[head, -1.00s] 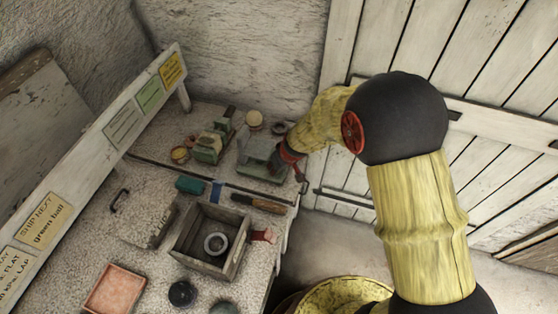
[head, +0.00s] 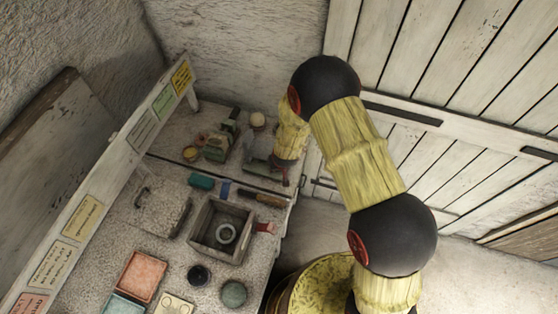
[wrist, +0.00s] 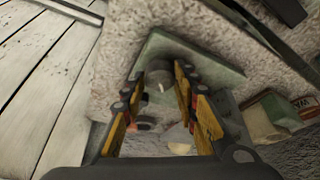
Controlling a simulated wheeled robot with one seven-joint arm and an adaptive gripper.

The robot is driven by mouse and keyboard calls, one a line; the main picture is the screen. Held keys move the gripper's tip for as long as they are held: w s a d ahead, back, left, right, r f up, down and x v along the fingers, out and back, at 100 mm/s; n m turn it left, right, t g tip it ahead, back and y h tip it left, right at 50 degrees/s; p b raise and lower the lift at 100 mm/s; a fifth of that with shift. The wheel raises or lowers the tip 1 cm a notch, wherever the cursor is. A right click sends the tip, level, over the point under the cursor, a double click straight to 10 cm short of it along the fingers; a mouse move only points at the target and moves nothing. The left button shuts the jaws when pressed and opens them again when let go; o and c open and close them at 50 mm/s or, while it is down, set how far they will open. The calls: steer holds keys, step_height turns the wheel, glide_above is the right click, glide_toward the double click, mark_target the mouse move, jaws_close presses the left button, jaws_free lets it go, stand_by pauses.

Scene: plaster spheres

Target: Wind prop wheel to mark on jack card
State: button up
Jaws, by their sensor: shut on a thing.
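My gripper (wrist: 159,76) is in the wrist view with yellow-padded fingers either side of a small grey round wheel (wrist: 158,79), and is shut on it. A pale pointer-like mark shows on the wheel. The wheel sits over a flat green plate (wrist: 205,65), likely the jack. In the head view the green-grey jack (head: 256,165) stands at the back right of the bench, partly hidden by my gripper (head: 282,178). Cards hang on the sloping rail: yellow (head: 181,77), green (head: 163,97) and grey (head: 142,130). Their writing is too small to read, so I cannot tell which is the jack card.
A green device (head: 217,147) stands left of the jack. A wooden box (head: 200,240) with a grey ring, a brown-handled tool (head: 262,198), a teal block (head: 202,181) and a pink tray (head: 143,275) lie nearer. A plank wall (head: 440,65) rises at right.

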steer(key=shift+m+p, duration=0.3)
steer(key=shift+p, duration=0.45)
steer(key=o, duration=1.2)
steer(key=shift+c, duration=0.2)
steer(key=n+b, duration=0.1)
steer(key=b, duration=0.5)
steer(key=shift+f, duration=0.25)
steer(key=n+y+b, duration=0.1)
steer(key=n+b, duration=0.2)
steer(key=b, duration=0.9)
steer(key=shift+w+d, duration=0.1)
steer(key=shift+n+y+b, duration=0.3)
steer(key=shift+n+b, duration=0.2)
steer(key=shift+b, duration=0.65)
